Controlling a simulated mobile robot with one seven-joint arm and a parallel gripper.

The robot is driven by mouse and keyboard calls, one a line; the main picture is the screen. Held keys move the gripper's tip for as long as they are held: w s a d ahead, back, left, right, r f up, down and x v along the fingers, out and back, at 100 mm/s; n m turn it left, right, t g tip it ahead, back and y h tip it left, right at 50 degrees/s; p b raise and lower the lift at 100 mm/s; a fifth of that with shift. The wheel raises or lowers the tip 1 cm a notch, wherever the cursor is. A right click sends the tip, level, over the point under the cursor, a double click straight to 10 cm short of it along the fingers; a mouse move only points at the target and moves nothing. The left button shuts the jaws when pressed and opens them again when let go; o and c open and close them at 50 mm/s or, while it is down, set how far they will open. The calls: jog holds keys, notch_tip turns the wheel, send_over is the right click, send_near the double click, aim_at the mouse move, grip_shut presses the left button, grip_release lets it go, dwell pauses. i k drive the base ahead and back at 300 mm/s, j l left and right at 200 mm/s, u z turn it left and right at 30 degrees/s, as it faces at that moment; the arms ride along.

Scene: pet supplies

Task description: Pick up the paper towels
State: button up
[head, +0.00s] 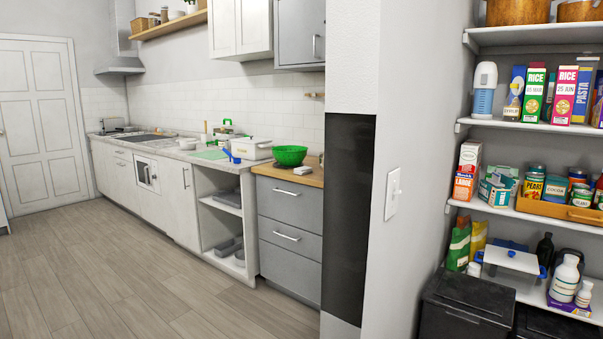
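I cannot make out anything that is clearly paper towels in the head view. A small white item (302,170), too small to identify, lies on the wooden countertop beside a green bowl (290,155). A white, rounded container with a blue lower part (484,90) stands upright at the left end of an upper pantry shelf; I cannot tell what it is. My gripper is not in view.
A white wall with a light switch (393,193) and a dark panel (348,210) separates the kitchen counter (235,167) from the pantry shelves (530,128). Black bins (465,308) stand under the shelves. The wooden floor (100,265) at left is clear.

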aim_at(303, 171)
jog(key=i+j+z, duration=0.2)
jog(key=i+j, duration=0.2)
jog(key=i+j+z, duration=0.2)
jog(key=i+j, duration=0.25)
jog(key=i+j+z, duration=0.15)
jog(key=i+j, duration=0.4)
jog(key=i+j+z, duration=0.2)
jog(key=i+j, duration=0.2)
jog(key=j, duration=0.2)
jog(key=i+j+z, duration=0.35)
jog(key=j, duration=0.25)
jog(key=i+j+z, duration=0.35)
jog(key=i+j, duration=0.15)
jog(key=j, duration=0.25)
jog(key=i+j+z, duration=0.25)
jog(key=i+j, duration=0.35)
